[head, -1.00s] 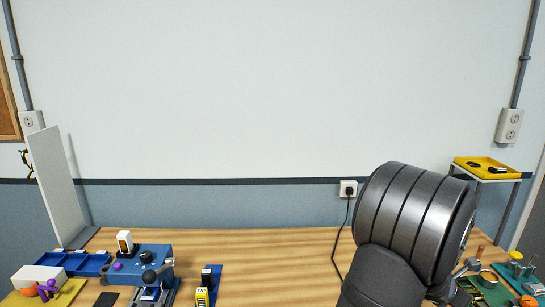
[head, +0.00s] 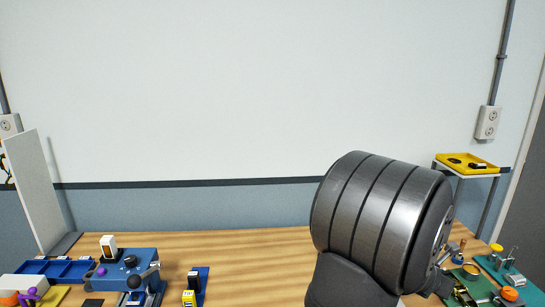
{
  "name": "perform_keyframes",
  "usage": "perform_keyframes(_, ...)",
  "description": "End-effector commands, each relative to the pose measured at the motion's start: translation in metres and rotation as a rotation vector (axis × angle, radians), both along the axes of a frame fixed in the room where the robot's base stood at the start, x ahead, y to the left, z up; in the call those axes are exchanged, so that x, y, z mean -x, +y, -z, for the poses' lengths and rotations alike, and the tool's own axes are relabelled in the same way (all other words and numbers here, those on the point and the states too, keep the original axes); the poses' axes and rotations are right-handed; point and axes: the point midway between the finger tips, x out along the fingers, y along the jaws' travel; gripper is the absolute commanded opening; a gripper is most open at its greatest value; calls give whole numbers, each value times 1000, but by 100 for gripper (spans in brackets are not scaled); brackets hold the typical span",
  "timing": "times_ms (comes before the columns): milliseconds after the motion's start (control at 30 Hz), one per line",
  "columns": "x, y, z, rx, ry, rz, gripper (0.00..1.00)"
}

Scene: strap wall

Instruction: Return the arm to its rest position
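A large dark grey, ribbed joint of my own arm (head: 380,220) fills the lower right of the head view. A dark link runs down from it past the bottom edge. My gripper does not show, so I cannot tell whether it is open, shut or holding anything. The arm hides part of the wooden table (head: 250,255) behind it.
At the left are a blue fixture (head: 125,268), a blue compartment tray (head: 62,268) and a white upright panel (head: 35,190). A yellow tray (head: 467,164) tops a stand at the right. Small parts crowd the right table end. The table's middle is clear.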

Motion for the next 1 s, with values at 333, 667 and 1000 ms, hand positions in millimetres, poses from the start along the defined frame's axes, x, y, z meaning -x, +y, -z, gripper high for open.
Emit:
perform_keyframes(333,5,7,-8,1,0,1,0)
perform_keyframes(667,5,7,-8,0,1,1,0)
perform_keyframes(1000,0,0,1,-1,2,0,0)
